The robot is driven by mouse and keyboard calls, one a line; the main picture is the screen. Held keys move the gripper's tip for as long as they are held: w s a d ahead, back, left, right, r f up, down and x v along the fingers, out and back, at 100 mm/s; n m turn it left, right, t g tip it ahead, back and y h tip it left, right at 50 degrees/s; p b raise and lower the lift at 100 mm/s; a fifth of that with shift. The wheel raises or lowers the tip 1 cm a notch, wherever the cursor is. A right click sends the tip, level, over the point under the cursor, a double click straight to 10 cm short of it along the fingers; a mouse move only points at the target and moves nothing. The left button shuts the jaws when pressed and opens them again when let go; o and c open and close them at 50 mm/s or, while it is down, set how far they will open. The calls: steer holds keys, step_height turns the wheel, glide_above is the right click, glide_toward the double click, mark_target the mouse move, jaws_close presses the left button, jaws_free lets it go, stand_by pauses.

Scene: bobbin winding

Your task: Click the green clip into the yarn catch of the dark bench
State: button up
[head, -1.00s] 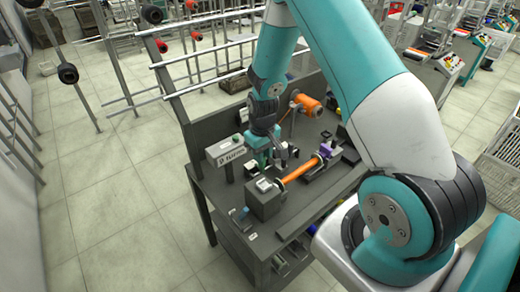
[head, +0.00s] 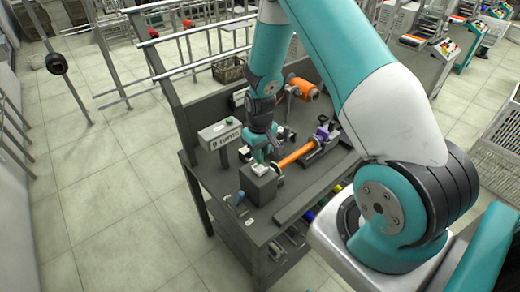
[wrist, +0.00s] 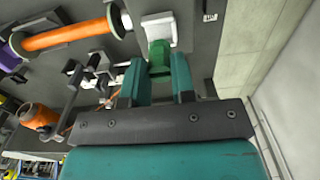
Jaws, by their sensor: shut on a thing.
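The dark bench (head: 212,176) stands in front of me. On its left part a dark block (head: 260,190) carries a white fitting (head: 261,169), which looks like the yarn catch. My gripper (head: 262,152) is just above it, pointing down. In the wrist view my gripper (wrist: 160,80) is shut on the green clip (wrist: 159,57), which sits between the two teal fingers. The clip's far end lies against or just over the white fitting (wrist: 161,32) in the picture. I cannot tell whether they touch or whether the clip is seated.
An orange bobbin (head: 297,155) lies across the bench beside the block, with a purple part (head: 324,133) at its far end. An orange spool (head: 304,88) stands behind. A grey labelled box (head: 220,132) is at the left. A blue-handled tool (head: 240,198) lies near the front edge.

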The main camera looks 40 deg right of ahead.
steer(key=shift+f, duration=0.1)
stand_by(0.3)
steer(key=shift+f+b, duration=1.55)
steer(key=shift+f, duration=0.35)
steer(key=o, duration=0.9)
steer(key=shift+r, duration=0.15)
step_height(320, 180, up, 17)
steer(key=b, duration=0.3)
steer(key=shift+r, duration=0.15)
